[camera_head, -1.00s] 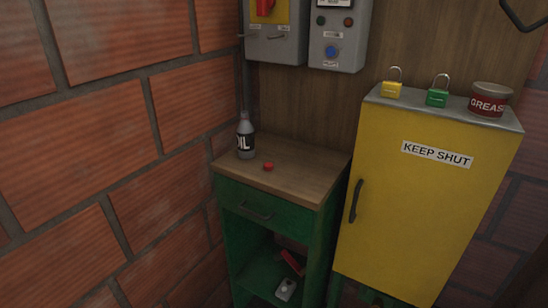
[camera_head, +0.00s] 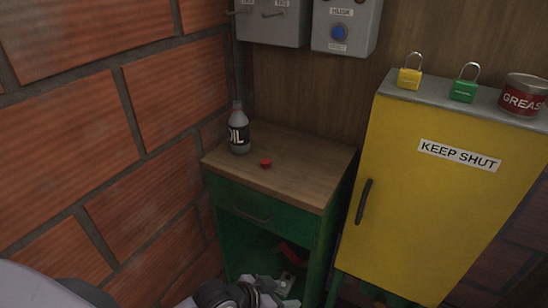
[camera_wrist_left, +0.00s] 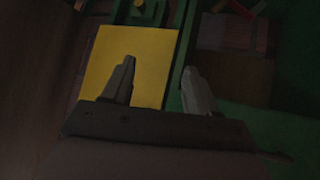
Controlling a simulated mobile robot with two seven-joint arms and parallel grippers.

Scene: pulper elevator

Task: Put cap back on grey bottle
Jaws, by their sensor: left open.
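The grey bottle (camera_head: 239,131), with a dark label reading OIL, stands upright at the back left of the wooden top of a green cabinet. The red cap (camera_head: 265,162) lies on the same top, to the right and in front of the bottle, apart from it. My left gripper (camera_head: 277,287) is low in front of the cabinet's open lower part, below the level of the top. In the left wrist view my left gripper (camera_wrist_left: 160,75) is open, with nothing seen between its fingers. My right gripper is not in view.
The wooden top (camera_head: 290,175) has free room around the cap. A yellow cabinet (camera_head: 425,190) stands close on the right, carrying a yellow padlock (camera_head: 409,78), a green padlock (camera_head: 464,90) and a grease tin (camera_head: 523,97). A brick wall (camera_head: 90,120) is close on the left.

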